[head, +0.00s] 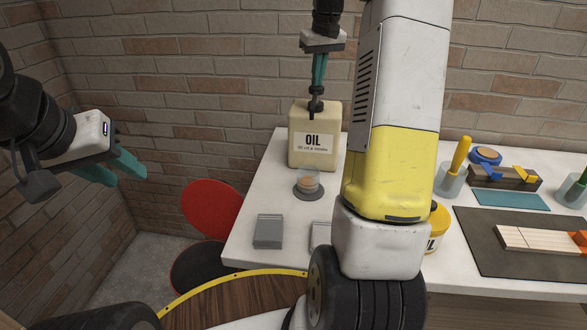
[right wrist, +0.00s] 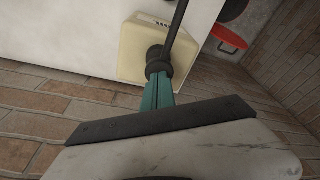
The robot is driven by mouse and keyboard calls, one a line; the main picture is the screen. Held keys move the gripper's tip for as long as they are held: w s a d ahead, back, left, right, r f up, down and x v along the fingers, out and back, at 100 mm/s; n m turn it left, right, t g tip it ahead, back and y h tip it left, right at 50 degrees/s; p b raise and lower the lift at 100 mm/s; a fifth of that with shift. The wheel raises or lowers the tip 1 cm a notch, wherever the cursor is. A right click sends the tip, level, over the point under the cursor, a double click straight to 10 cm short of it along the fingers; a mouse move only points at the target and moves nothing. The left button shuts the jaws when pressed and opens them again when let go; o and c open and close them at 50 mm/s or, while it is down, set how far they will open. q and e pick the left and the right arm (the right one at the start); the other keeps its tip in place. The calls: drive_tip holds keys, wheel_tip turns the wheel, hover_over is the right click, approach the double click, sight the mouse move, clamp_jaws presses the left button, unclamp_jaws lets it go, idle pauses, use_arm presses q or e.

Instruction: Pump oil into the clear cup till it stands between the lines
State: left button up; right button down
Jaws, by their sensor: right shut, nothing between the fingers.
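A cream oil can (head: 313,157) labelled OIL stands upright at the back left of the white table, with a dark pump on top. The can also shows in the right wrist view (right wrist: 132,57). My right gripper (head: 317,88) is shut, pointing down, with its teal fingertips right at the pump head (right wrist: 158,68). Whether they touch it I cannot tell. The clear cup (head: 309,183) stands on a dark round base in front of the can, with brownish content low in it. Its lines are too small to read. My left gripper (head: 130,170) is open and empty, off the table to the left.
Grey blocks (head: 268,231) lie near the table's front left. A yellow tub (head: 439,226) is partly behind my right arm.

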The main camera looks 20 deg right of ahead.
drive_tip(key=shift+r, duration=1.7)
drive_tip(key=shift+f, duration=2.75)
drive_tip(key=shift+r, duration=2.75)
